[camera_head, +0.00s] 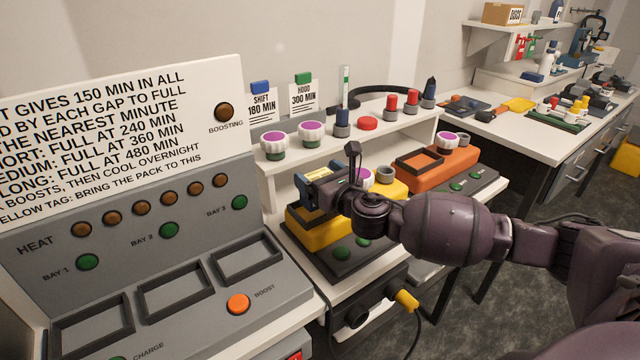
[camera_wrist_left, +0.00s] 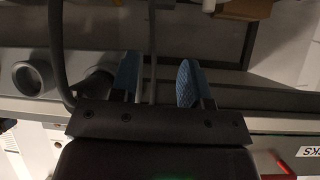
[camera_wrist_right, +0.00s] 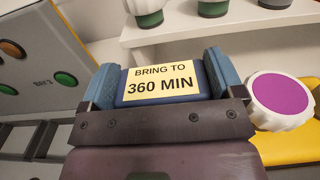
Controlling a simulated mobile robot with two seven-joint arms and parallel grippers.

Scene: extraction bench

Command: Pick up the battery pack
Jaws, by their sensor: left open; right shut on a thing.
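The battery pack (camera_wrist_right: 160,85) is a dark blue block with a yellow tag reading "BRING TO 360 MIN". In the right wrist view it sits between the two blue fingers of my right gripper (camera_wrist_right: 165,80), which is shut on it. In the head view the pack (camera_head: 317,175) is at the yellow holder (camera_head: 302,218), partly hidden by my right gripper (camera_head: 322,182). I cannot tell whether it is seated or just above the holder. My left gripper (camera_wrist_left: 158,82) is open and empty in the left wrist view, out of the head view.
The grey charger (camera_head: 170,255) with three empty framed bays stands left under a sign board (camera_head: 110,130). An orange holder (camera_head: 432,168) is behind my right arm. White-and-purple knobs (camera_head: 312,132) and a shelf (camera_head: 385,135) stand behind. A yellow plug (camera_head: 406,300) is at the front.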

